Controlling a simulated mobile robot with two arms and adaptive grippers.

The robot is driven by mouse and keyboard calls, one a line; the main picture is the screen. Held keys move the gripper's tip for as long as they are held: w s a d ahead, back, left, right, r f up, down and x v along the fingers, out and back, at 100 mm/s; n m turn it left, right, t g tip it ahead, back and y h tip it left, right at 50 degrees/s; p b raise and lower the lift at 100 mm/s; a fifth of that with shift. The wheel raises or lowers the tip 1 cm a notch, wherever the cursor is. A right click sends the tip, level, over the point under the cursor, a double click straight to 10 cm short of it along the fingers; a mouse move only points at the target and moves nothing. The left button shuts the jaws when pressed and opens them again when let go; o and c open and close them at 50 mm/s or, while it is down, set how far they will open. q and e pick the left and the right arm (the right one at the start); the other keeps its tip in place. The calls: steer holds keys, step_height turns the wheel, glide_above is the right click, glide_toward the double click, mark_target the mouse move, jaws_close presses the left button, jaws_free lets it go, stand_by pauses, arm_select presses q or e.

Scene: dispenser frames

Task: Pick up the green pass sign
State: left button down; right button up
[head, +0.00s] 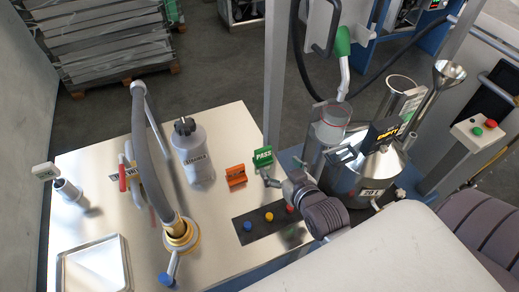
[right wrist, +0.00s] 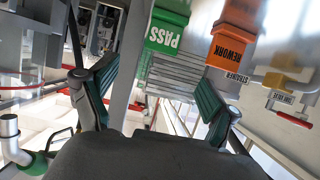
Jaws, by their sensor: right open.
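The green PASS sign (head: 263,157) stands near the right edge of the steel table, just behind and right of the orange REWORK sign (head: 236,176). My right gripper (head: 272,179) is close to the PASS sign, on its near side, with nothing in it. In the right wrist view the PASS sign (right wrist: 167,30) appears upside down at the top, beyond the open teal-padded fingers (right wrist: 156,78). The REWORK sign (right wrist: 232,40) is to its right there. A gap to the sign shows. My left gripper is not in view.
A shallow tray (head: 62,268) is at front left.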

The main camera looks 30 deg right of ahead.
mark_target(264, 150)
steer(key=x, duration=0.5)
steer(key=shift+w+p, duration=0.15)
steer(key=shift+p, duration=0.2)
steer(key=shift+w+f, duration=0.2)
steer(key=shift+w, duration=0.15)
steer(key=shift+w+p, duration=0.35)
steer(key=shift+w, duration=0.3)
steer(key=p+x, duration=0.1)
steer(key=x, duration=0.2)
steer(key=shift+w, duration=0.15)
steer(key=shift+w+f, duration=0.25)
steer(key=shift+w, duration=0.1)
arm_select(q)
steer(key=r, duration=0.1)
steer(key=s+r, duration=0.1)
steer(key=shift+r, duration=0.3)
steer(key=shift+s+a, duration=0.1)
arm_select(e)
steer(key=shift+s, duration=0.1)
